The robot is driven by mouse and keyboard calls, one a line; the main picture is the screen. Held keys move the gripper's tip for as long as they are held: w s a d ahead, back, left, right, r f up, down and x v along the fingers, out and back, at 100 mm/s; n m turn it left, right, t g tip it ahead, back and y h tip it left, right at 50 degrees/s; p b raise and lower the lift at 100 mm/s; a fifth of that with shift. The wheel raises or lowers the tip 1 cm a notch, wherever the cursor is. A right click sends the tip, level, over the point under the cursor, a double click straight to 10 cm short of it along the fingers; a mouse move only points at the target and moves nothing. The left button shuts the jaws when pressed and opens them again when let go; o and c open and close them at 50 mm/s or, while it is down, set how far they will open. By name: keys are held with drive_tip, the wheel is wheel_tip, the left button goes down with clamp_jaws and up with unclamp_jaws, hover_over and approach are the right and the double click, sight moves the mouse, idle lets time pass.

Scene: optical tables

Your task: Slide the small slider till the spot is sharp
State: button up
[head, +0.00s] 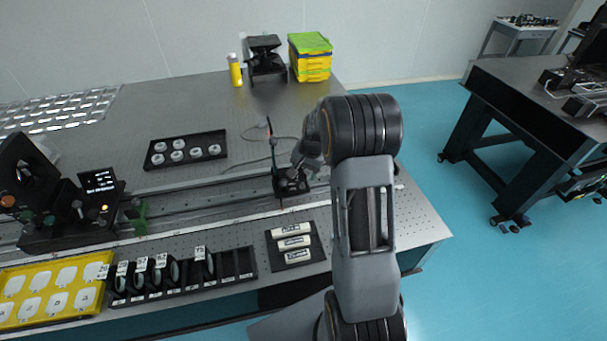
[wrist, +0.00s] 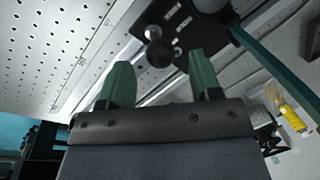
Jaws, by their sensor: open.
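The small slider (head: 290,183) is a dark block on the long rail (head: 232,181), towards the rail's right end, with an upright thin green-edged plate (head: 272,148). My gripper (head: 305,158) is just above and beside it, partly hidden by my own arm. In the wrist view the green fingers of my gripper (wrist: 158,72) are apart, with a dark round knob (wrist: 159,53) showing in front of the gap. The slider's black top (wrist: 178,22) and the green plate (wrist: 275,60) lie beyond. Whether the fingers touch the knob cannot be told. No light spot is distinguishable.
A dark device with a small lit display (head: 99,181) stands at the rail's left end, near a green holder (head: 138,215). A lens rack (head: 230,265), a yellow tray (head: 50,308), a black tray of white discs (head: 185,150) and a tray of white cylinders (head: 294,258) flank the rail.

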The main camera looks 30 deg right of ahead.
drive_tip(key=shift+w+a+f, duration=0.1)
drive_tip(key=shift+f, duration=0.55)
drive_tip(key=shift+w+a+f, duration=0.1)
drive_tip(key=shift+f, duration=0.55)
drive_tip(key=shift+c, duration=0.3)
clamp_jaws()
